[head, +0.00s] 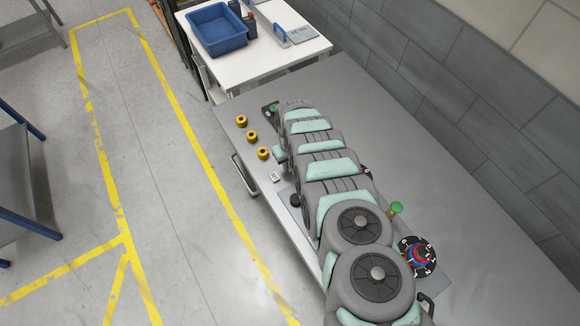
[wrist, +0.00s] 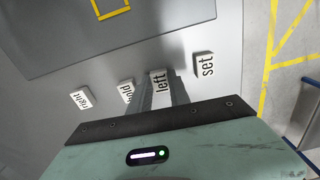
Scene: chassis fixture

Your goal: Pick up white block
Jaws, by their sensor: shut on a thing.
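In the wrist view, my gripper (wrist: 162,92) is shut on the white block marked "left" (wrist: 159,80), which sits between its dark fingers. Whether this block touches the table cannot be told. A white block marked "set" (wrist: 204,65) is to its right. A partly covered one, seemingly marked "hold" (wrist: 127,91), is just to its left, and one marked "right" (wrist: 81,98) lies farther left. In the head view, one small white block (head: 275,176) shows near the table's left edge; my arm hides my fingers and the other blocks.
The grey table (head: 245,128) holds several yellow-black round parts (head: 252,136) along its left edge. A dark grey mat (wrist: 100,40) with a yellow square outline (wrist: 111,8) lies beyond the blocks. A blue bin (head: 217,30) stands on a white table (head: 255,62) behind.

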